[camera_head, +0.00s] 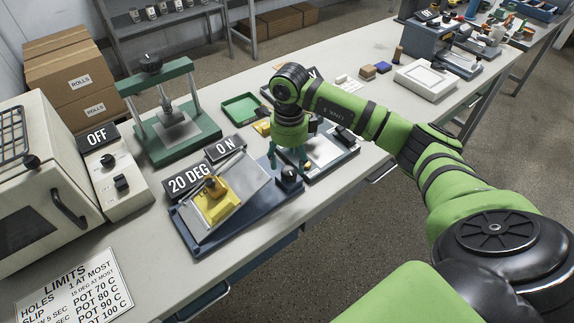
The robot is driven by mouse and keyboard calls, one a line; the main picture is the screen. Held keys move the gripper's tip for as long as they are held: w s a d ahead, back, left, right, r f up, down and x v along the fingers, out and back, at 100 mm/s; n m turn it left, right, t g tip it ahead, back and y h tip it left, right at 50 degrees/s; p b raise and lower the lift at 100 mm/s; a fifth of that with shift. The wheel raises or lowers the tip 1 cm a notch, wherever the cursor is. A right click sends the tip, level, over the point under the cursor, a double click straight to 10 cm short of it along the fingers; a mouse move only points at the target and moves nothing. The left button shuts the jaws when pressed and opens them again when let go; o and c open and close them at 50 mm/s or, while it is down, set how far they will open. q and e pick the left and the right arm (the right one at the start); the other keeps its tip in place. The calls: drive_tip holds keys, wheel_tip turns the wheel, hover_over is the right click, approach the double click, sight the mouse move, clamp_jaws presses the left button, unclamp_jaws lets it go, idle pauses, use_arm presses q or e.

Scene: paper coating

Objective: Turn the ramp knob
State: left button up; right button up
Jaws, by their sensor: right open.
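The ramp (257,182) is a tilted grey plate on a blue base, with a yellow block (216,204) carrying a brown knob-like piece on it. Signs at its upper edge read "20 DEG" (189,181) and "ON" (225,148). The black ramp knob (289,176) is at the right end of the blue base. My right gripper (289,163) points down just above the knob, with its fingers apart and nothing seen between them. I cannot tell if a finger touches the knob. My left gripper is out of view.
A device with a pale plate (328,150) stands close right of my right gripper. A green press (180,150) and green tray (241,107) stand behind. An oven with an "OFF" sign (97,137) is left. The "LIMITS" sheet (73,290) lies front left.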

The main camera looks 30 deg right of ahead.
sight(290, 170)
wheel_tip(290, 170, down, 2)
drive_tip(key=shift+f+p, duration=0.2)
drive_tip(key=shift+p, duration=0.15)
drive_tip(key=shift+s+f, duration=0.15)
drive_tip(key=shift+f, duration=0.5)
drive_tip(key=c, duration=1.1)
drive_tip(key=shift+c, duration=0.2)
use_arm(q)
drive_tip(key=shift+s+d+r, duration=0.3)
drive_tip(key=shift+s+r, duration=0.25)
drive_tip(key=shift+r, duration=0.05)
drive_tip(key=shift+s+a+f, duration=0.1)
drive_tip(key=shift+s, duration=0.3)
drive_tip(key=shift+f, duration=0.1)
use_arm(e)
drive_tip(key=shift+m, duration=0.4)
